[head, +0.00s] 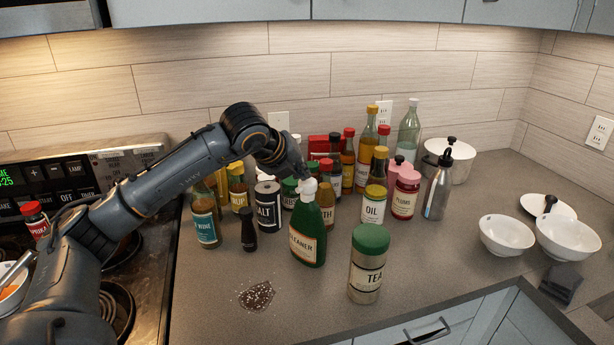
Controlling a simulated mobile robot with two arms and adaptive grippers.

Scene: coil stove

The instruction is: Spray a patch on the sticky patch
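The cleaner spray bottle (307,233) is dark green with a white head and a cream label. It stands upright among the bottles and jars on the counter. The sticky patch (256,296) is a dark, speckled spot on the counter, in front and to the left of the bottle. My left gripper (300,172) is at the bottle's white head. Its fingers are small and partly hidden there, so I cannot tell whether they are open or shut, or touching the bottle. My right gripper is not in view.
A tea jar (367,272) with a green lid stands right of the cleaner. A salt can (268,205) and a small black shaker (248,232) stand left of it. Several bottles crowd behind. White bowls (506,236) are at right, the stove (150,270) at left. Counter around the patch is clear.

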